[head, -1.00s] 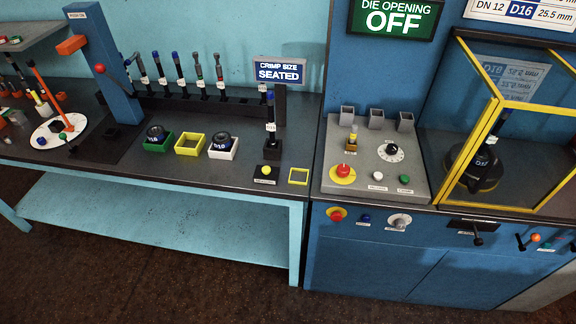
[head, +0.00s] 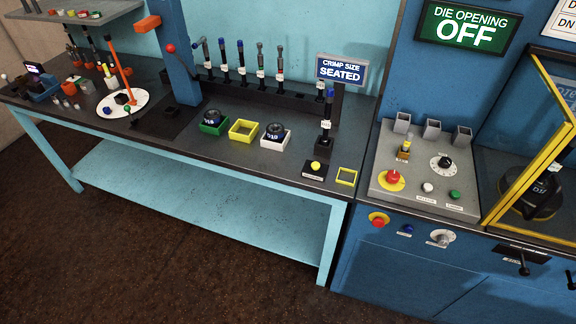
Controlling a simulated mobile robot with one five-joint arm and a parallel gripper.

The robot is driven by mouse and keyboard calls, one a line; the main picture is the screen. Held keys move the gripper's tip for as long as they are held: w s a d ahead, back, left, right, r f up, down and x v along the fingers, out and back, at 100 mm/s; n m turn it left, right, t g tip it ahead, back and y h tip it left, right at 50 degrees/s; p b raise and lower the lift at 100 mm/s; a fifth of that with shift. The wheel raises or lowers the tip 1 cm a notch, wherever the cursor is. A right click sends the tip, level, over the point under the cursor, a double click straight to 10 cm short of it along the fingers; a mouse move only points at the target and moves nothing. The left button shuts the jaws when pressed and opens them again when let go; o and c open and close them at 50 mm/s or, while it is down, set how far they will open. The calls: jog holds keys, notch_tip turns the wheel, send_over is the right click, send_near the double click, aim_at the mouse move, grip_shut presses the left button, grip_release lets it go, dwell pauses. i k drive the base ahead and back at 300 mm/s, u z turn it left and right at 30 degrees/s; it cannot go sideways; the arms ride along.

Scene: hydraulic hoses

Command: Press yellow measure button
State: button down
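The yellow measure button (head: 316,165) is a small round yellow knob on a black base (head: 314,172) with a label on its front. It stands near the front right of the black bench top. Just behind it an upright gauge post (head: 328,110) holds a dark hose piece with a blue top and a white tag. The sign above the post (head: 342,69) reads "CRIMP SIZE SEATED". My gripper does not show in the head view.
Green (head: 213,123), yellow (head: 243,130) and white (head: 275,137) trays sit left of the button. An empty yellow frame (head: 346,176) lies to its right. A grey control panel (head: 420,205) and caged machine stand further right. The brown floor (head: 140,270) in front is clear.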

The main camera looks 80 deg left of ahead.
aim_at(315, 166)
jog(key=u, duration=4.35)
jog(key=i, duration=1)
